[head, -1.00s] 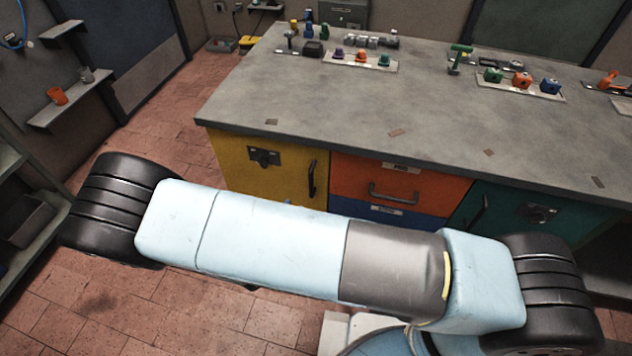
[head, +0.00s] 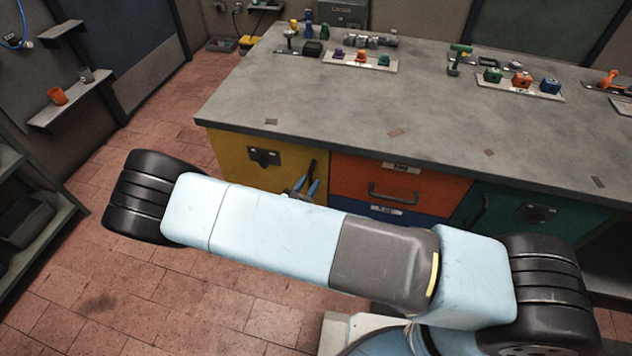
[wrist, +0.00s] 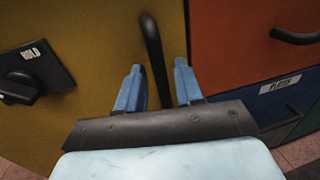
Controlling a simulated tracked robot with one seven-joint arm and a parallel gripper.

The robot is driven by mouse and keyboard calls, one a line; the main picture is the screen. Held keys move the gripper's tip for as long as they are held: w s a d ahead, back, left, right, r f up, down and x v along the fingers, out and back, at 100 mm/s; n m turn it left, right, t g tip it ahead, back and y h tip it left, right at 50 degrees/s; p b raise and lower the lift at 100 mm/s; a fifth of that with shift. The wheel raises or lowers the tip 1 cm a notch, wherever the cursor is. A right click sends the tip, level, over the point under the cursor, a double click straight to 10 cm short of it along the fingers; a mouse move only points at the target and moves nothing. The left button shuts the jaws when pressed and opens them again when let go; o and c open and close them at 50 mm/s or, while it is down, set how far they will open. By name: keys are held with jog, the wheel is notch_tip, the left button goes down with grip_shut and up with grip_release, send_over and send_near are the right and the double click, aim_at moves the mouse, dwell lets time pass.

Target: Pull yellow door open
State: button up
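The yellow door (head: 232,155) is shut at the left end of the workbench front. A black latch knob (head: 264,156) sits on its upper part; in the wrist view the knob (wrist: 22,88) is at the left. The door's black bar handle (wrist: 156,58) stands near its right edge. My gripper (wrist: 157,72) is open, its two blue fingers on either side of the handle in the picture. I cannot tell whether either finger touches it. In the head view my gripper (head: 301,187) is at the handle, partly hidden by my arm.
An orange drawer (head: 350,180) with a black handle and a blue drawer (head: 385,211) adjoin the door on the right. A teal door (head: 500,210) is farther right. The bench top (head: 330,105) overhangs them. Tiled floor at the left is clear.

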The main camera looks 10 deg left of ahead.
jog(key=shift+x, duration=0.85)
grip_shut()
